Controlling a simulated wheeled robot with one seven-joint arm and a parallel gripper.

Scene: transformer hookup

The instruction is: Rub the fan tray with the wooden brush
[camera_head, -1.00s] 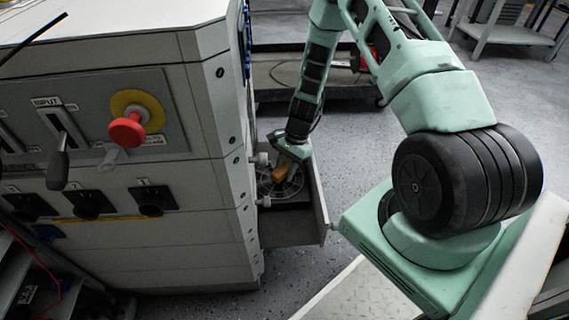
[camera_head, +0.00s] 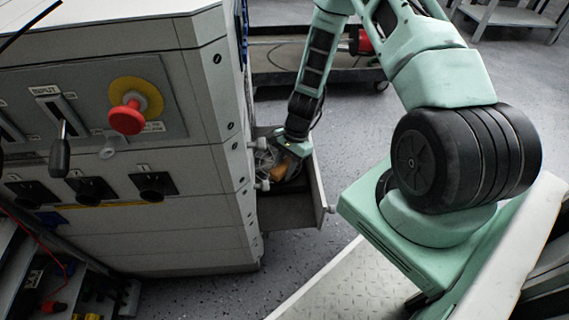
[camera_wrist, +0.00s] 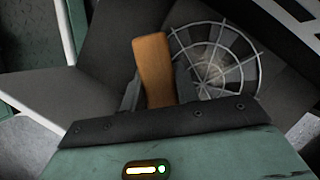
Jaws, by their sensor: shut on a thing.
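The wooden brush (camera_wrist: 153,68) is orange-brown and is held between the fingers of my gripper (camera_wrist: 158,98). In the head view the brush (camera_head: 281,170) shows small below my gripper (camera_head: 287,158), inside the open drawer. The fan tray (camera_head: 289,207) is the grey drawer pulled out from the cabinet's right side. Its round wire fan guard (camera_wrist: 218,58) lies just right of the brush in the wrist view. My gripper hides part of the fan in the head view. I cannot tell whether the bristles touch it.
The grey cabinet (camera_head: 100,240) fills the left, with a red knob (camera_head: 127,118) on a yellow disc and a black lever (camera_head: 60,155). A low cart (camera_head: 320,66) stands behind. Grey floor is open to the right of the tray.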

